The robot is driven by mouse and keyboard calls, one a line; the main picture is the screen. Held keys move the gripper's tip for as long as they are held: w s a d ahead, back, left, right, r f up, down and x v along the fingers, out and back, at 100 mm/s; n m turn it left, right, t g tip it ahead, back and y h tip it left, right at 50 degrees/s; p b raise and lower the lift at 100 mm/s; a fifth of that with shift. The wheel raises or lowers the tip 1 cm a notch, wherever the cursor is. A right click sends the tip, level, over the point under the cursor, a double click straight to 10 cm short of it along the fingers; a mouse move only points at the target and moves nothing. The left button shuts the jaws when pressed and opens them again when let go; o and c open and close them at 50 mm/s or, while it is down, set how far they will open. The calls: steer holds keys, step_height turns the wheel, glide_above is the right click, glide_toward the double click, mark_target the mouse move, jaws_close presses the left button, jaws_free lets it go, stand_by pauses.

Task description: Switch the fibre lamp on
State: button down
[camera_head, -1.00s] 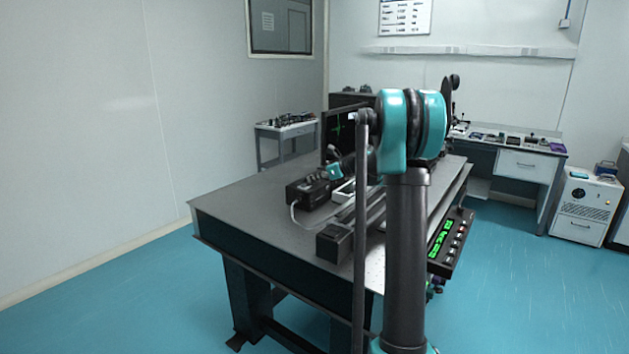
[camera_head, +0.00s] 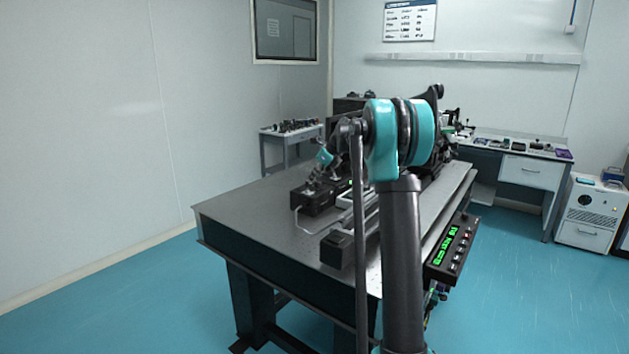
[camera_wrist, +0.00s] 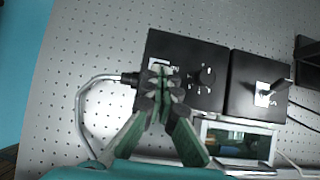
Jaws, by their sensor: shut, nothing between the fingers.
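A black box (camera_wrist: 186,92) with a round knob (camera_wrist: 207,75) and a small white-labelled patch lies under my gripper in the wrist view; it looks like the fibre lamp. A grey cable leaves its left side. The box also shows on the table in the head view (camera_head: 316,201). My gripper (camera_wrist: 161,78) is shut and empty, its fingertips over the box's left part, left of the knob. They cover part of the white patch, so the switch and its state cannot be made out. I cannot tell whether the tips touch the box.
A second black box (camera_wrist: 258,85) with a lever-like part stands close on the right. A pale-framed case (camera_wrist: 236,137) sits just below both boxes in the wrist view. The perforated tabletop (camera_wrist: 90,45) is free to the left. A panel with green readouts (camera_head: 449,247) hangs at the table's right edge.

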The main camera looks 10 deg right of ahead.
steer(key=shift+w+a+r+g+h, duration=0.15)
steer(key=shift+w+a+g+h, duration=0.25)
steer(key=shift+g+h, duration=0.3)
steer(key=shift+r, duration=0.15)
steer(key=shift+r, duration=0.7)
steer(key=v, duration=1.3)
steer(key=shift+s+d, duration=0.15)
